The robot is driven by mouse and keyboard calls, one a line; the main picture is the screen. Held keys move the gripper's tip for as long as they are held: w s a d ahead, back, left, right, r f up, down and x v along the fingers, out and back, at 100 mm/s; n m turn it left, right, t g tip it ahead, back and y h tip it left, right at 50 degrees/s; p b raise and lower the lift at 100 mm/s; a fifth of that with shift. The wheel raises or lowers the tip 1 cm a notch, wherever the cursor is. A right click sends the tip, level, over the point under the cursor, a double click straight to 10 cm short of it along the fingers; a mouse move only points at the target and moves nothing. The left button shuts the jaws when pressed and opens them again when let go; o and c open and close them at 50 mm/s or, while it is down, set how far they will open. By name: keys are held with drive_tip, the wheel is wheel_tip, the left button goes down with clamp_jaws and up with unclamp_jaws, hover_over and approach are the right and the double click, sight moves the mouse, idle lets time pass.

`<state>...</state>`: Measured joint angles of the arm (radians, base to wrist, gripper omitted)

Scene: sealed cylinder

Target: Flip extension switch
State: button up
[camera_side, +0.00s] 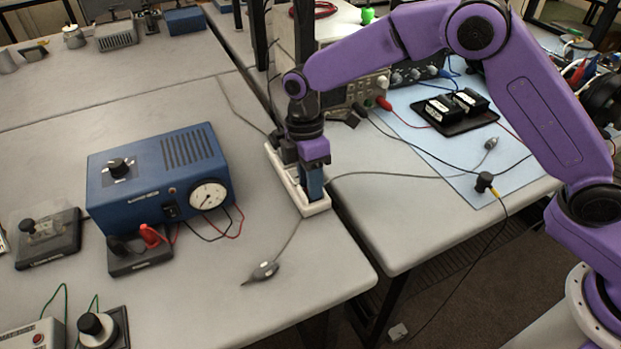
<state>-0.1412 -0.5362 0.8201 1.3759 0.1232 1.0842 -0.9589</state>
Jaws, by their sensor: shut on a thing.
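The white extension strip (317,208) lies lengthwise along the right edge of the left table. Dark plugs sit in its far part. My gripper (314,197) points straight down at the strip's near end, with its blue fingers low against it. It is shut on a part of the strip there. The switch itself is hidden behind the fingers, so its position cannot be told.
A blue power unit (150,180) with a dial stands left of the strip. A grey probe (263,271) and its cable lie in front. Right of the strip, a cable crosses to the other table, with instruments behind and a light blue mat (440,150).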

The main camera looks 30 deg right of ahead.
drive_tip(key=o, duration=1)
drive_tip(key=shift+o, duration=0.2)
drive_tip(key=shift+w, duration=0.1)
drive_tip(key=t, duration=0.1)
drive_tip(key=s+t, duration=0.1)
drive_tip(key=t, duration=0.1)
drive_tip(key=shift+d+r, duration=0.1)
drive_tip(key=shift+r+t, duration=0.35)
drive_tip(key=shift+t, duration=0.15)
wheel_tip(320, 180, up, 16)
drive_tip(key=s, duration=0.3)
drive_tip(key=s+d+f+m+g, duration=0.1)
drive_tip(key=s+d+f+m, duration=0.2)
drive_tip(key=s+d, duration=1.4)
drive_tip(key=shift+s+d+f+m, duration=0.2)
drive_tip(key=shift+s+m, duration=0.1)
drive_tip(key=shift+m, duration=0.1)
